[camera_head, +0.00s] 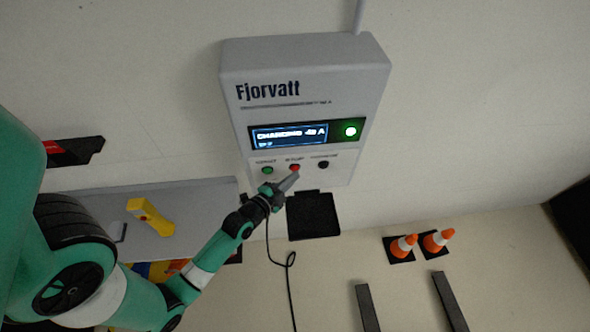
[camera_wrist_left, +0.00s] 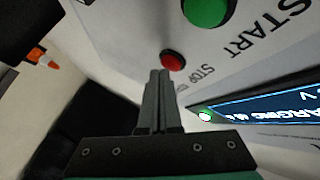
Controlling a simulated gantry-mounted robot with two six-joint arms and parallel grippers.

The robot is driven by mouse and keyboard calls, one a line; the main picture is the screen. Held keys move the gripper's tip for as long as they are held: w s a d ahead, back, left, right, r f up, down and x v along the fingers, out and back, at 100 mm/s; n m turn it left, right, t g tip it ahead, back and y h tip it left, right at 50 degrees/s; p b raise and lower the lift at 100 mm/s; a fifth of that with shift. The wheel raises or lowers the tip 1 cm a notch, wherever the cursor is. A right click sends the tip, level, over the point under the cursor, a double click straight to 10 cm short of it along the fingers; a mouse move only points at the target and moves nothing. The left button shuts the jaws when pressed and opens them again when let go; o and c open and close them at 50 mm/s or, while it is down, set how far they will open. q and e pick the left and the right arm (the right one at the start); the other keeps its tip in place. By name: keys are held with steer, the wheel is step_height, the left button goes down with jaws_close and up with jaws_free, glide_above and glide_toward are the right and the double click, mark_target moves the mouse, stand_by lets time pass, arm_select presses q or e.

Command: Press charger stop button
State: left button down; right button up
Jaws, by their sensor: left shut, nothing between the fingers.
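The wall-mounted charger (camera_head: 305,85) is a light grey box marked "Fjorvatt", with a lit display (camera_head: 290,136) reading "CHARGING". The red stop button (camera_head: 295,167) sits between a green start button (camera_head: 267,170) and a black button (camera_head: 323,164). My left gripper (camera_head: 291,179) is just below the red button, its fingers together and empty. In the left wrist view the red button (camera_wrist_left: 172,61) shows just beyond the closed fingertips (camera_wrist_left: 159,73), beside the larger-looking green button (camera_wrist_left: 206,10). I cannot tell whether the tips touch the red button. My right gripper is out of view.
A black holder (camera_head: 313,215) and a hanging black cable (camera_head: 290,260) are below the charger. A grey surface with a yellow tool (camera_head: 150,216) is at the left. Two orange cones (camera_head: 403,247) stand on the floor at the right.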

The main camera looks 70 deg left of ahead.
arm_select(q)
steer(key=shift+a+b, duration=0.3)
steer(key=shift+b, duration=0.15)
stand_by(0.3)
stand_by(0.3)
steer(key=shift+d+r+p, duration=0.1)
steer(key=shift+p, duration=0.25)
steer(key=shift+s+d+p, duration=0.1)
steer(key=shift+d+p, duration=0.65)
steer(key=shift+p, duration=0.15)
